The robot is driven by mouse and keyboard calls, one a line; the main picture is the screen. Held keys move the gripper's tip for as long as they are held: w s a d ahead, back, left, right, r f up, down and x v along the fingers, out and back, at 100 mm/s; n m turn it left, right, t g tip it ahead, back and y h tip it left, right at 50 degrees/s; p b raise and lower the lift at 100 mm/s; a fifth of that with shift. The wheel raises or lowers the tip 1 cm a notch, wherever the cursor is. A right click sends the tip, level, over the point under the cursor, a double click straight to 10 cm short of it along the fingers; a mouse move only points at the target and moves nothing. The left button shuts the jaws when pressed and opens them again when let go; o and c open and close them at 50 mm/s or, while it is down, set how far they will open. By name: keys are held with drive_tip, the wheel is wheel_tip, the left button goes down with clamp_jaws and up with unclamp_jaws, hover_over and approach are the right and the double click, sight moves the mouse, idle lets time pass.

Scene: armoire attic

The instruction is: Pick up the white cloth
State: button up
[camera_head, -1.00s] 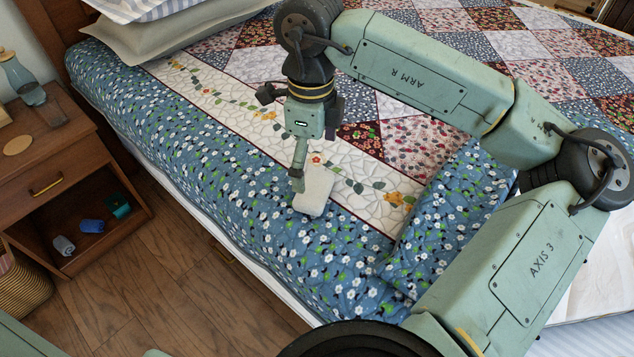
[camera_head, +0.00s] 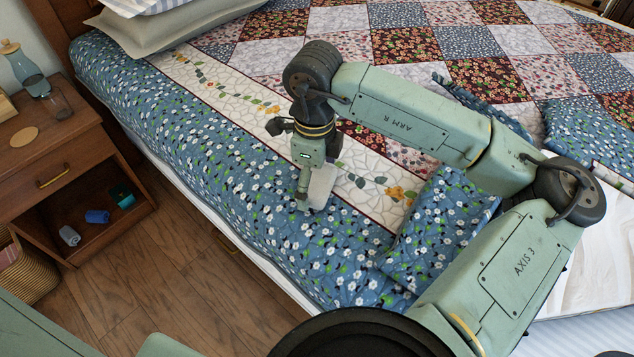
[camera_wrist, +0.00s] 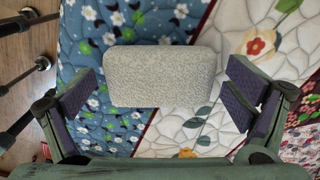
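The white cloth (camera_head: 321,186) is a small, pale, folded block with rounded corners. It lies on the quilt at the bed's near side, across the blue floral border and the white appliqué strip. In the wrist view the cloth (camera_wrist: 161,76) shows a nubby texture and lies ahead of and between the fingers. My gripper (camera_wrist: 166,98) is open, one finger on each side with clear gaps, and nothing is held. In the head view my gripper (camera_head: 303,196) points down at the cloth and hides its left part. I cannot tell the exact height between them.
The patchwork quilt (camera_head: 330,255) covers the bed and is folded back at the right. Pillows (camera_head: 165,35) lie at the bed's head. A wooden nightstand (camera_head: 75,140) at left holds a carafe and glass (camera_head: 57,103), with small rolled items on its shelf. A basket (camera_head: 28,268) stands below.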

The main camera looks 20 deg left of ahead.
sight(312, 182)
drive_tip(key=c, duration=0.9)
drive_tip(key=shift+r, duration=0.15)
drive_tip(key=shift+r, duration=0.25)
drive_tip(key=r, duration=0.1)
drive_tip(key=r+b, duration=0.1)
drive_tip(key=shift+s+a+r, duration=0.15)
drive_tip(key=shift+s+r, duration=0.2)
drive_tip(key=s+a+b, duration=0.1)
drive_tip(key=s, duration=0.3)
drive_tip(key=s+a+r+b, duration=0.1)
drive_tip(key=s+a, duration=0.1)
drive_tip(key=s, duration=0.3)
drive_tip(key=s+a+b, duration=0.1)
drive_tip(key=s+a, duration=0.1)
drive_tip(key=s, duration=0.3)
drive_tip(key=shift+s+r, duration=0.2)
drive_tip(key=shift+r, duration=0.05)
